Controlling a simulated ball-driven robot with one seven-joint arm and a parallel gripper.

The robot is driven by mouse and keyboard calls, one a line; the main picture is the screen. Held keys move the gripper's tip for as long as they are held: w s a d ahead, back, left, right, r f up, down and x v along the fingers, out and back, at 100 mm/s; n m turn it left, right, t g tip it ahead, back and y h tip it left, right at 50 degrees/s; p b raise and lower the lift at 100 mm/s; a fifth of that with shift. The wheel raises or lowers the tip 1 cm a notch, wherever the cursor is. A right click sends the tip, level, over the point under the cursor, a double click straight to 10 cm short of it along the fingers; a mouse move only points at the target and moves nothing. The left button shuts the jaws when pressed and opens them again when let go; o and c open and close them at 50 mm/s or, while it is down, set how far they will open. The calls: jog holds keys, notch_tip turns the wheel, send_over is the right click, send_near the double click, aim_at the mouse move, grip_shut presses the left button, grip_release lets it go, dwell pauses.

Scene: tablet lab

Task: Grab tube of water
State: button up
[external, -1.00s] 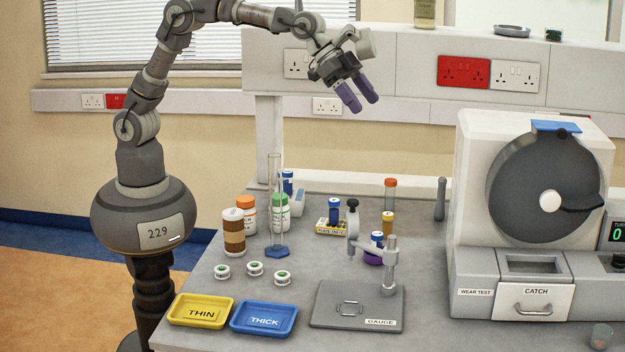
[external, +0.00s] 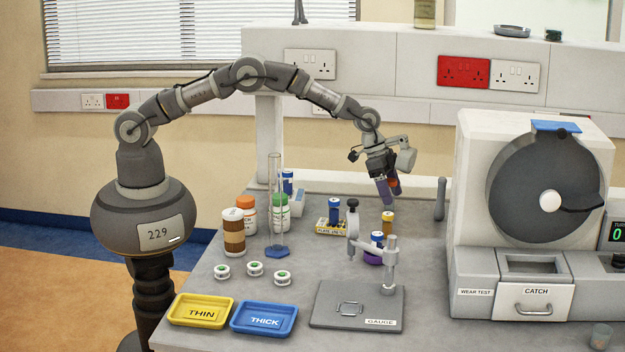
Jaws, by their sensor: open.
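A slim clear tube with an orange cap, the likely tube of water, stands at the back of the grey bench; now only a bit of its reddish cap (external: 394,182) shows by my fingers. My gripper (external: 388,194) points down there with its purple fingers open. The fingers hide most of the tube, and I cannot tell whether they touch it. A small yellow-capped vial (external: 388,222) is just in front and below.
A gauge stand (external: 389,265) and a purple-based, blue-capped pot (external: 374,250) are in front. A tall glass cylinder (external: 277,200) and several bottles stand left. The wear-test machine (external: 475,230) is right. Yellow (external: 226,311) and blue (external: 290,320) trays lie at the front.

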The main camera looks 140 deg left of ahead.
jog(key=c, duration=1)
jog(key=shift+r, duration=0.1)
